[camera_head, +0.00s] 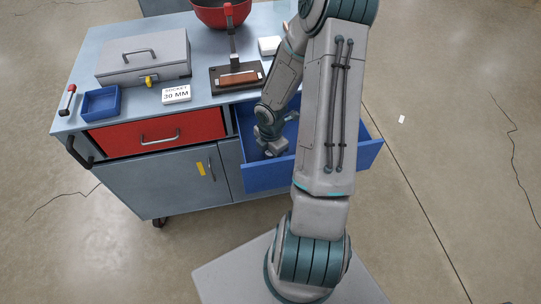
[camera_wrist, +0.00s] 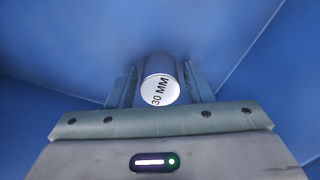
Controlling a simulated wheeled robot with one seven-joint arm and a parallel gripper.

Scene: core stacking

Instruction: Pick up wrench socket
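The wrench socket (camera_wrist: 161,84) is a silver cylinder with a white end face marked "30 MM". In the wrist view it sits between the two fingers of my gripper (camera_wrist: 160,88), inside the blue drawer. The fingers stand on either side of it, with what looks like a narrow gap at each side. In the head view my gripper (camera_head: 274,148) is down inside the open blue drawer (camera_head: 262,178), and the socket cannot be made out there.
The drawer walls enclose my gripper, and my arm hides the drawer's right part. On the cabinet top are a grey toolbox (camera_head: 144,60), a blue tray (camera_head: 101,103), a white socket sign (camera_head: 176,94), a dark stand (camera_head: 236,78) and a red bowl (camera_head: 221,13).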

